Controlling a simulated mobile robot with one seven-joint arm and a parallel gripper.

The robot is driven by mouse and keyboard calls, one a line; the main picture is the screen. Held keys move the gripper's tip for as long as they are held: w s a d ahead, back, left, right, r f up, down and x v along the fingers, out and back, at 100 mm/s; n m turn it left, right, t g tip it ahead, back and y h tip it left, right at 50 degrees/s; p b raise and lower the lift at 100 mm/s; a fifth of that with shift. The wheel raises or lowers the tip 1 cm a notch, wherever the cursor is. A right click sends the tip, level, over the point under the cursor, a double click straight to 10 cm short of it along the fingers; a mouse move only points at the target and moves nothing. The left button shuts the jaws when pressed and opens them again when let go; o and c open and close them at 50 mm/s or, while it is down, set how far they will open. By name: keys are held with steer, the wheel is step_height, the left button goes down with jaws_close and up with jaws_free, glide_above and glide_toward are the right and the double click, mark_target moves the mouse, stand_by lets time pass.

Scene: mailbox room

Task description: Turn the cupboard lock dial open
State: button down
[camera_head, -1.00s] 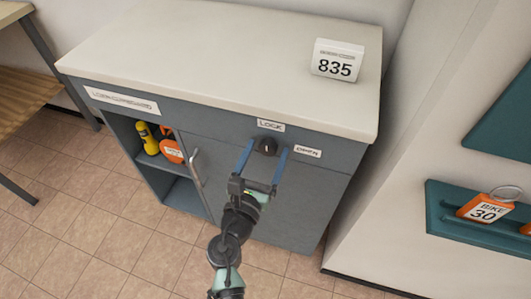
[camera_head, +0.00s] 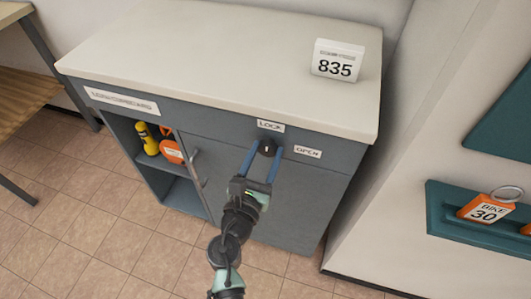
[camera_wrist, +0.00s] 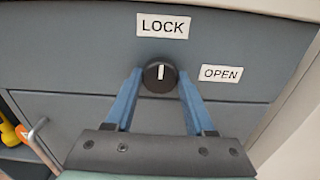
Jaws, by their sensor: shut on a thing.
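The cupboard lock dial (camera_wrist: 160,75) is a round black knob with a white pointer line, set in the grey upper panel of the cupboard. It also shows in the head view (camera_head: 268,149). Its pointer points up towards the LOCK label (camera_wrist: 164,26). The OPEN label (camera_wrist: 221,73) is to its right. My gripper (camera_wrist: 160,84) has its blue fingers on either side of the dial and is shut on it. The fingers reach the dial from below and in front. The grey cupboard (camera_head: 275,215) has a door with a metal handle (camera_head: 199,170).
The cupboard's left bay is open and holds a yellow thing (camera_head: 147,139) and an orange tagged thing (camera_head: 171,151). A sign reading 835 (camera_head: 338,60) stands on the pale top. A teal wall rack (camera_head: 470,240) with an orange BIKE 30 tag (camera_head: 487,209) is at the right.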

steer(key=shift+f, duration=0.1)
steer(key=m+b, duration=0.2)
steer(key=m, duration=0.2)
steer(key=m+b, duration=0.2)
steer(key=m, duration=0.2)
steer(key=shift+a+m, duration=0.1)
steer(key=shift+m, duration=0.2)
steer(key=m+b, duration=0.3)
steer(key=m, duration=0.2)
steer(key=shift+m+b, duration=1.05)
steer(key=shift+m, duration=0.95)
steer(key=shift+c, duration=1.3)
jaws_free()
steer(key=shift+r, duration=0.2)
